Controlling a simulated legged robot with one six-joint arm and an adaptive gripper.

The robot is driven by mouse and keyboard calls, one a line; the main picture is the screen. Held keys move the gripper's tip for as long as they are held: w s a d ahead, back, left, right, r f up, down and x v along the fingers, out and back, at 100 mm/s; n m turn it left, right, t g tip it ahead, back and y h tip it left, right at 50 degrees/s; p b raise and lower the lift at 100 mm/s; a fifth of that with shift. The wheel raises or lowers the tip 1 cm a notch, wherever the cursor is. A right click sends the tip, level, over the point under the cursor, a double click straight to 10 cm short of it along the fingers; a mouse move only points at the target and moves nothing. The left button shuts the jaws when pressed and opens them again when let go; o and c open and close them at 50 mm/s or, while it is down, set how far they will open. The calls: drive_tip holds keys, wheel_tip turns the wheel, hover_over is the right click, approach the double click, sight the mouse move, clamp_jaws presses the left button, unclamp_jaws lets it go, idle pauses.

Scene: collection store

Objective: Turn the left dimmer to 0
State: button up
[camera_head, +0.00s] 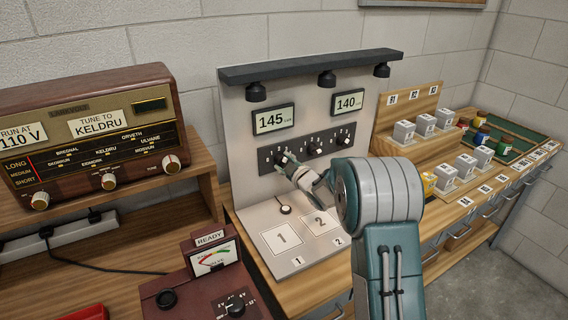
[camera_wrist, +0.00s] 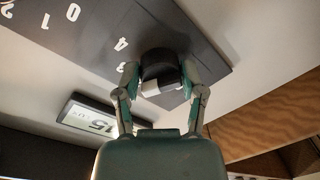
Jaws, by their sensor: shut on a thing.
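The left dimmer (camera_head: 280,158) is a dark round knob at the left end of a dark panel (camera_head: 265,163) with three knobs. My gripper (camera_head: 287,165) reaches it from the front and partly covers it. In the wrist view, the black knob (camera_wrist: 160,65) sits between the two fingers of my gripper (camera_wrist: 160,82), which are shut on its sides. A pale patch shows on the knob between the fingers. White scale numbers, among them 0, 1 and 4, stand on the dark panel around it. I cannot tell which number the knob points to.
Displays above the panel read 145 (camera_head: 273,120) and 140 (camera_head: 347,102). The middle dimmer (camera_head: 314,148) and right dimmer (camera_head: 343,138) stand close to the right. A radio (camera_head: 90,135) stands left.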

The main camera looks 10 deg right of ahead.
drive_tip(key=n, duration=0.5)
drive_tip(key=shift+a+r, duration=0.1)
drive_tip(key=n+h, duration=0.1)
drive_tip(key=n, duration=0.9)
drive_tip(key=shift+s+a+f, duration=0.1)
drive_tip(key=shift+f, duration=0.1)
drive_tip(key=n, duration=0.5)
drive_tip(key=shift+f+t+h, duration=0.2)
drive_tip(key=shift+t+h, duration=0.1)
drive_tip(key=shift+h, duration=0.1)
drive_tip(key=o, duration=1.1)
drive_tip(key=shift+o, duration=0.2)
drive_tip(key=shift+a+r, duration=0.1)
drive_tip(key=shift+r, duration=0.1)
